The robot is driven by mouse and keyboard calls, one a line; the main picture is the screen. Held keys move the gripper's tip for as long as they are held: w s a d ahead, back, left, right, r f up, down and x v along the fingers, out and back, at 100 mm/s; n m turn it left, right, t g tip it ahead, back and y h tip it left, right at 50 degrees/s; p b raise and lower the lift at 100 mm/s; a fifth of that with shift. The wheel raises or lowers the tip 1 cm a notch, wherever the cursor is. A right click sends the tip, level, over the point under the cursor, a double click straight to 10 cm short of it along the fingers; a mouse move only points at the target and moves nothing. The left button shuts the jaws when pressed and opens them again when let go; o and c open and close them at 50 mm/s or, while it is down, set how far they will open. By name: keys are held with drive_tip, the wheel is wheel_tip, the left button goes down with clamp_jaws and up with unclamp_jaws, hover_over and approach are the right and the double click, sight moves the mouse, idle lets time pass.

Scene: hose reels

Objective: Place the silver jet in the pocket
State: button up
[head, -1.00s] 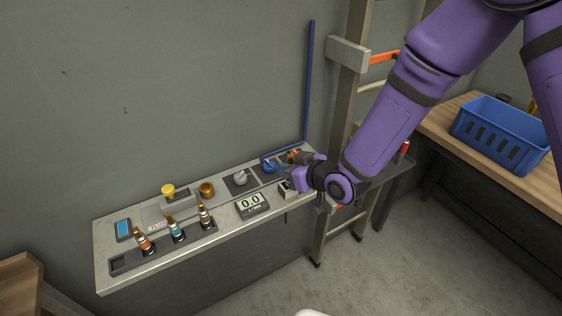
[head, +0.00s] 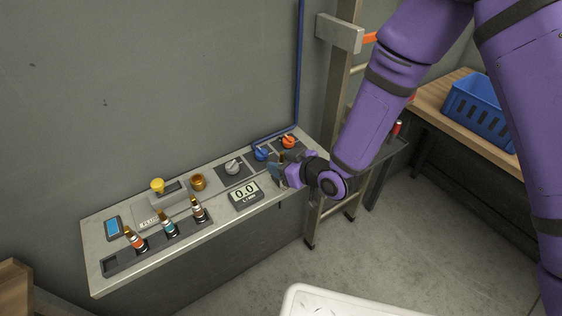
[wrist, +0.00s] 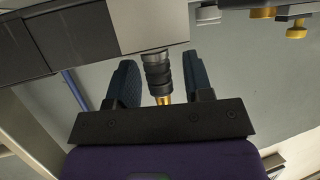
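Three upright jets stand in a dark rack (head: 150,247) on the grey bench: one with an orange-red band (head: 138,241), one with a teal band (head: 168,226), one with pale and dark bands (head: 199,211). Which is silver is hard to tell at this size. An empty dark pocket (head: 111,265) shows at the rack's left end. My gripper (head: 278,173) is at the bench's right end, away from the rack. In the wrist view its two dark fingers (wrist: 160,88) are apart, either side of a black ribbed piece with a brass tip (wrist: 158,72). A gap shows on the right; firm contact is not visible.
Behind my gripper are a blue valve (head: 261,154) and an orange valve (head: 288,141). A grey knob (head: 232,167), brass cup (head: 197,182), yellow knob (head: 157,186) and flow display (head: 245,193) occupy the bench. A ladder (head: 335,110) stands right. A white surface (head: 350,302) shows below.

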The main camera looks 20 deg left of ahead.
drive_tip(key=shift+r, duration=0.1)
drive_tip(key=v, duration=1.2)
drive_tip(key=shift+r, duration=0.1)
drive_tip(key=w+d+r+m+t+h, duration=0.1)
drive_tip(key=w+d+r+m+h, duration=0.3)
drive_tip(key=d+r, duration=0.55)
drive_tip(key=w+d+r+m+t+h, duration=0.1)
drive_tip(key=w+d+r+m+h, duration=0.1)
drive_tip(key=d+r+h, duration=0.55)
drive_tip(key=s+d+r+m+g, duration=0.1)
drive_tip(key=s+d+r+m, duration=0.2)
drive_tip(key=s+d+r, duration=0.3)
drive_tip(key=s+d+r+m+g, duration=0.1)
drive_tip(key=s+d+r+m, duration=0.3)
drive_tip(key=s+d+r, duration=0.3)
drive_tip(key=s+d, duration=0.4)
drive_tip(key=s, duration=0.2)
drive_tip(key=shift+s+d+g+h, duration=0.35)
drive_tip(key=shift+s+g, duration=0.05)
drive_tip(key=shift+a+f, duration=0.1)
